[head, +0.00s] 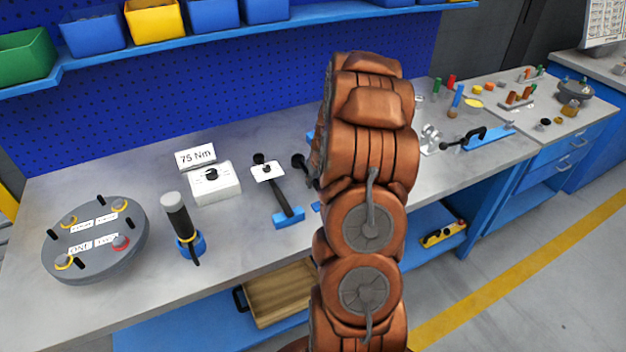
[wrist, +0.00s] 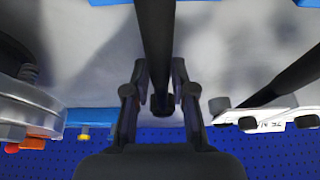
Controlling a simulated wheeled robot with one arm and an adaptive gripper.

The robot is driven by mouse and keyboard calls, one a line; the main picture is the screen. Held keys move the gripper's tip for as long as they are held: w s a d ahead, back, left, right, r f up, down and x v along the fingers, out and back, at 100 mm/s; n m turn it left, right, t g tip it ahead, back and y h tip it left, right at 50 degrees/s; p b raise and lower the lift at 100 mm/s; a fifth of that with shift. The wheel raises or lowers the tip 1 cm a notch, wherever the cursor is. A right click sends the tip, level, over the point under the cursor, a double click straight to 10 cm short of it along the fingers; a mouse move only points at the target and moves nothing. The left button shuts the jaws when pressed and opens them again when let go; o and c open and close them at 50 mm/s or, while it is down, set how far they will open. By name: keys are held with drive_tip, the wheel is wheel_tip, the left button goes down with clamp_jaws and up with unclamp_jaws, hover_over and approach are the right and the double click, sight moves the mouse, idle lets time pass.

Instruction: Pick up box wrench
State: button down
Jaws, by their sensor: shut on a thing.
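The box wrench appears as a long dark bar (wrist: 155,45) running from the top of the wrist view down between my fingers. My gripper (wrist: 164,98) is shut on it near its lower end in that view, with one finger on each side. In the head view, my arm hides the gripper and most of the wrench. A black round end (head: 299,161) shows just left of my arm, probably part of the wrench. I cannot tell whether the wrench still touches its support.
Left of my arm are a black tool with a white tag (head: 267,171) over a blue block, a white 75 Nm box (head: 214,184), a black-handled tool (head: 180,218) and a grey round flange (head: 96,245). A blue pegboard (head: 230,90) stands behind. A blue fixture (head: 488,137) lies right.

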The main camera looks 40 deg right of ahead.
drive_tip(key=shift+r+b, duration=0.35)
drive_tip(key=shift+r, duration=0.25)
drive_tip(key=shift+r+b, duration=0.5)
drive_tip(key=shift+r, duration=0.4)
drive_tip(key=s+b, duration=0.1)
drive_tip(key=s, duration=0.4)
drive_tip(key=s+r+b, duration=0.1)
drive_tip(key=s+b, duration=0.1)
drive_tip(key=s, duration=0.3)
drive_tip(key=s+b, duration=0.1)
drive_tip(key=s, duration=0.5)
drive_tip(key=shift+d+r+b, duration=0.25)
drive_tip(key=shift+r+b, duration=0.1)
drive_tip(key=shift+b, duration=0.05)
drive_tip(key=c, duration=1.5)
unclamp_jaws()
clamp_jaws()
